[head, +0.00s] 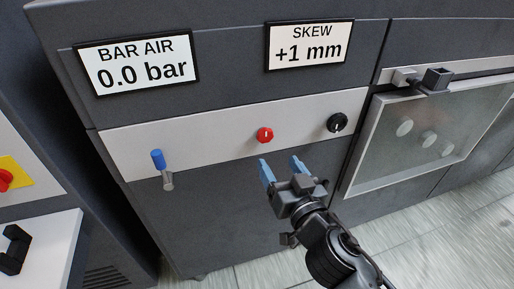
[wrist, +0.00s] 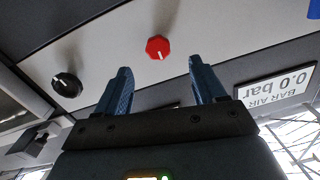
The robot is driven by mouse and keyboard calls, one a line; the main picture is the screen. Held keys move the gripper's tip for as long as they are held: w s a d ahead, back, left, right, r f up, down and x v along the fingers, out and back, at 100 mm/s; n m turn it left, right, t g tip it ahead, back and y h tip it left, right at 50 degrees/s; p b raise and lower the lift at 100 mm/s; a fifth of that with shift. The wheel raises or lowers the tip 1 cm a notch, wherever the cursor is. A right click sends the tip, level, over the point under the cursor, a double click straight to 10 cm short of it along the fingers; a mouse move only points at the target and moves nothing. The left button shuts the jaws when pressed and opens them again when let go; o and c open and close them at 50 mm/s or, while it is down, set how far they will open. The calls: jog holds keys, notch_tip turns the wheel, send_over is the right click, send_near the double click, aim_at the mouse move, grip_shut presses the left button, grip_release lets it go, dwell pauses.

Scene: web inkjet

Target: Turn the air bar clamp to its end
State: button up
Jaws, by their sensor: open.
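A red knob (head: 265,135) with a white mark sits on the light panel strip. A black knob (head: 337,123) with a white mark is to its right. A blue-handled lever (head: 158,160) on a metal stub is at the strip's left. No label shows which one is the air bar clamp. My gripper (head: 280,161) is open and empty, just below the red knob in the head view. In the wrist view the red knob (wrist: 158,48) lies ahead, between the open fingers (wrist: 160,66), apart from them. The black knob (wrist: 66,85) is off to the left there.
The BAR AIR display (head: 138,66) reads 0.0 bar. The SKEW display (head: 309,45) reads +1 mm. A glazed door (head: 425,135) with a dark latch (head: 437,79) stands at the right. A cabinet with a red-and-yellow switch (head: 8,178) is at the left.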

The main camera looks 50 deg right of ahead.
aim_at(266, 138)
jog(key=shift+m+h, duration=0.3)
jog(key=p+x, duration=0.1)
jog(key=x, duration=0.1)
jog(key=p+x, duration=0.1)
jog(key=x, duration=0.2)
jog(key=p+x, duration=0.1)
jog(key=x, duration=0.2)
jog(key=shift+s+d+r, duration=0.1)
jog(key=shift+d+r, duration=0.05)
jog(key=shift+r, duration=0.25)
jog(key=shift+w+d+f, duration=0.15)
jog(key=shift+w+d, duration=0.2)
jog(key=shift+w, duration=0.1)
jog(key=shift+c, duration=0.5)
jog(key=c, duration=1)
jog(key=shift+o, duration=0.2)
